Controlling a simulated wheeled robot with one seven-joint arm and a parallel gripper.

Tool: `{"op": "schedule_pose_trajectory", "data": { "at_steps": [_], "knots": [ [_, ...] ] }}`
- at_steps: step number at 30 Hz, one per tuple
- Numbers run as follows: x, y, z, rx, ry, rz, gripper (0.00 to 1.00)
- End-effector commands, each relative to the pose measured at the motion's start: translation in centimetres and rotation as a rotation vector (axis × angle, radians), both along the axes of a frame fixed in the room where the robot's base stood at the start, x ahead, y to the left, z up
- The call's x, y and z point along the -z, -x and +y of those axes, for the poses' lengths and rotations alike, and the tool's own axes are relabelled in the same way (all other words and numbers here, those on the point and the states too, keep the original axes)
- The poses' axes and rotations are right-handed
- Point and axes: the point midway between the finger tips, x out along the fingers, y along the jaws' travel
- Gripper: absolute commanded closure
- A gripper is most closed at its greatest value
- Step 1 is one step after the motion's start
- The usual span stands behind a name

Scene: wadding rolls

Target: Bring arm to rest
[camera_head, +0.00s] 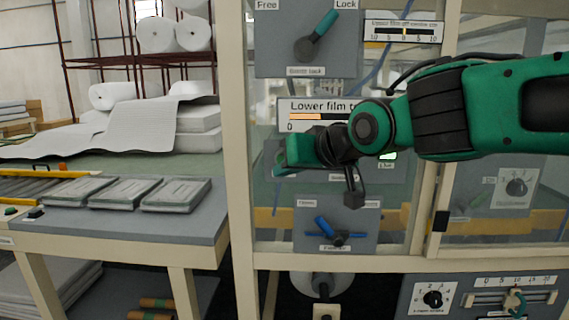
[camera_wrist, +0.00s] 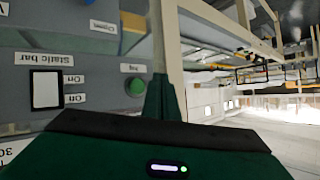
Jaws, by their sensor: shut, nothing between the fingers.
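My green and black arm reaches in from the right in the camera_head view, in front of the machine's control panels.
A "Free/Lock" lever (camera_head: 319,34) is above my gripper and a blue-handled lever (camera_head: 328,228) is below it. A grey-topped table (camera_head: 150,226) with flat packs (camera_head: 176,195) stands at the left. White wadding rolls (camera_head: 158,35) are on a rack behind.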

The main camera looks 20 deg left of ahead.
Motion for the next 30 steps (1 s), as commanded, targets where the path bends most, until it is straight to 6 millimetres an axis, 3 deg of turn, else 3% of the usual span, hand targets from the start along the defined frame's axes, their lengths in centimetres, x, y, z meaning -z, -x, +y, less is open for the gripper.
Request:
{"op": "schedule_pose_trajectory", "data": {
  "at_steps": [14, 17, 20, 23, 30],
  "knots": [
    [0.0, 0.7, -0.3, 0.002, 0.001, 0.0, 1.0],
    [0.5, 0.2, -1.5, 0.022, 0.015, 0.007, 1.0],
    [1.6, -1.3, -4.9, 0.076, 0.05, 0.028, 1.0],
    [3.5, -3.0, -10.3, 0.162, 0.106, 0.067, 1.0],
    [8.7, -4.2, -25.2, 0.389, 0.239, 0.211, 1.0]
  ]
}}
